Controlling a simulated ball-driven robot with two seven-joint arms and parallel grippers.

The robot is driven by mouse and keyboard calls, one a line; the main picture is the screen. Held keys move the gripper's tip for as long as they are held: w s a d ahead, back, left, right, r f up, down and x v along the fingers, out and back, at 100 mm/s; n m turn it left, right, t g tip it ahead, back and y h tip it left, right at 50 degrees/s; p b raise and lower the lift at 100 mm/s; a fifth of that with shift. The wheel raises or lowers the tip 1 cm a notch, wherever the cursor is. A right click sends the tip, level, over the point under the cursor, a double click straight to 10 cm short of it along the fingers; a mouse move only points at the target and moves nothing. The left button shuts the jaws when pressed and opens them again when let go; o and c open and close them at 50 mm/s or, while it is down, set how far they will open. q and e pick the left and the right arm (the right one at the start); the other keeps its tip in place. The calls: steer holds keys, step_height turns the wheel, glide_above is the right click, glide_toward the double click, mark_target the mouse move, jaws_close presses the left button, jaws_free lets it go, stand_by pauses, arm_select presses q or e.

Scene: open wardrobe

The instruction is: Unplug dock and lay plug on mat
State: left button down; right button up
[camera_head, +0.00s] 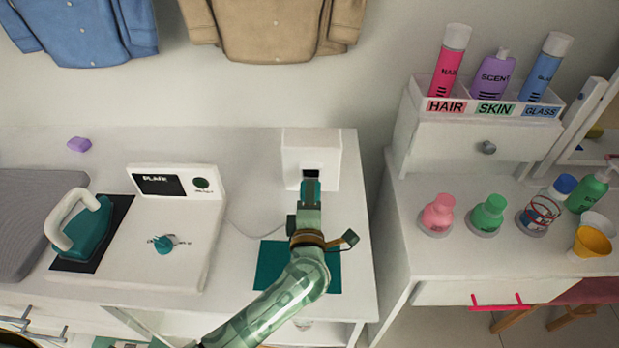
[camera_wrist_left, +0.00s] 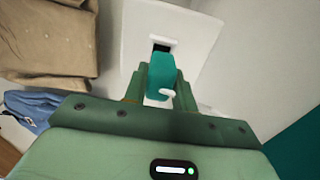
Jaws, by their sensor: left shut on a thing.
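My left gripper (camera_head: 310,193) reaches up to the white wall box (camera_head: 325,150) at the back right of the counter. Its jaws are shut on the teal plug (camera_wrist_left: 161,76), which lies between the two fingers in the left wrist view. The dark socket opening (camera_wrist_left: 161,45) shows just beyond the plug; I cannot tell whether the plug's tip is still inside. The teal mat (camera_head: 270,265) lies on the counter in front of the box, partly hidden by my left arm. The white dock (camera_head: 180,220), with a dark display and a teal knob, stands to the left. My right gripper is not in view.
A teal iron (camera_head: 80,225) rests on a dark pad at the dock's left. A purple block (camera_head: 79,144) lies behind. A separate stand at right holds several bottles and a white drawer unit (camera_head: 470,145). Shirts hang above.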

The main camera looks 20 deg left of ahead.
arm_select(q)
steer(key=shift+p+v, duration=0.55)
steer(key=shift+v, duration=0.95)
